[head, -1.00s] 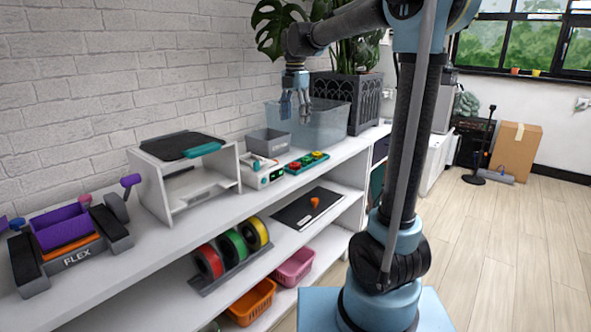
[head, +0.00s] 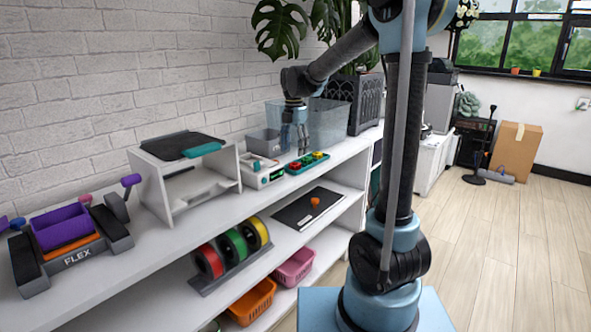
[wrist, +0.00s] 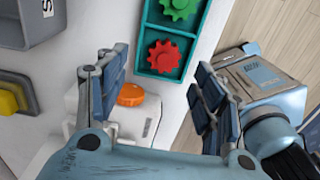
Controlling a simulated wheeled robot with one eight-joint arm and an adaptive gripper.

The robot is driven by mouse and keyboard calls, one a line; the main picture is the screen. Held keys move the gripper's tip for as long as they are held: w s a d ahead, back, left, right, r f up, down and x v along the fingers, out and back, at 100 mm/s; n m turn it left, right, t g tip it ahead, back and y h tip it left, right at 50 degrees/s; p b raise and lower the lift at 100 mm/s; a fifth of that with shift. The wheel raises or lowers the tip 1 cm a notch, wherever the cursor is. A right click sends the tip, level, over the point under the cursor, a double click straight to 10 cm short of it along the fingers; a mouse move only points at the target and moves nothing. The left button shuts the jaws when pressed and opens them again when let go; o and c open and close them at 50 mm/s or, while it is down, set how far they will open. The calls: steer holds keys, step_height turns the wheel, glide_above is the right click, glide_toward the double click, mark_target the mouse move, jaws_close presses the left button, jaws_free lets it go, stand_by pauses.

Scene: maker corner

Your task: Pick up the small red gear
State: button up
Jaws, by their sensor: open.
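The small red gear (wrist: 164,56) lies in a compartment of a teal tray (wrist: 194,40) in the wrist view. A green gear (wrist: 179,8) lies in the neighbouring compartment. In the head view the tray (head: 290,171) stands on the top shelf, with the red gear (head: 295,165) in its near end. My gripper (head: 304,150) is open and empty, above the tray. In the wrist view its fingers (wrist: 157,75) are spread on either side, with the red gear between and slightly beyond the fingertips.
A white device (head: 259,172) with an orange knob (wrist: 131,95) stands close beside the tray. A grey bin (head: 262,143) and a clear tub (head: 328,125) stand behind. A white stand (head: 160,195) is further left. The shelf's front edge is close.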

mark_target(295, 163)
steer(key=shift+s+d+f, duration=0.15)
steer(key=shift+f, duration=1.15)
steer(key=shift+s+d+f, duration=0.1)
steer(key=shift+f, duration=1.2)
steer(key=c, duration=0.9)
